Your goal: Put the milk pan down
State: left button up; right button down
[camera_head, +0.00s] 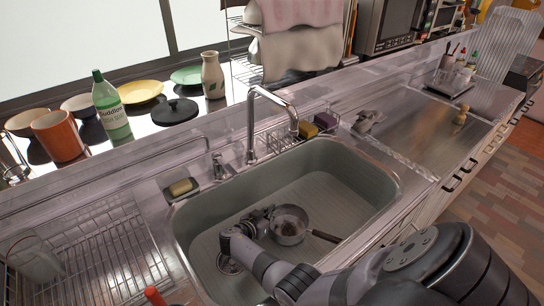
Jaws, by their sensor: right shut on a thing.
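The milk pan (289,226) is a small dark metal pan inside the grey sink (340,170). Its opening faces up and its dark handle points to the lower right. My right arm reaches into the sink from the lower right. My right gripper (267,217) is shut on the pan at the left side of its rim. I cannot tell whether the pan's base touches the sink floor. My left gripper is not in view.
A faucet (262,110) rises behind the sink. A wire drying rack (105,255) with a glass stands at left. A sponge (180,187) lies by the sink's left rim. The steel counter (420,125) at right is mostly clear. The sink floor is free around the pan.

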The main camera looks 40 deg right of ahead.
jog(key=shift+f, duration=0.15)
jog(key=c, duration=1.7)
grip_release()
jog(key=shift+r, duration=0.2)
jog(key=shift+a+r, duration=0.15)
jog(key=shift+a, duration=0.1)
jog(key=p+v, duration=0.2)
jog(key=v, duration=0.3)
jog(key=shift+s+a+r, duration=0.1)
jog(key=shift+s+a, duration=0.05)
jog(key=shift+a, duration=0.15)
jog(key=shift+s+a+r, duration=0.15)
jog(key=shift+a, duration=0.45)
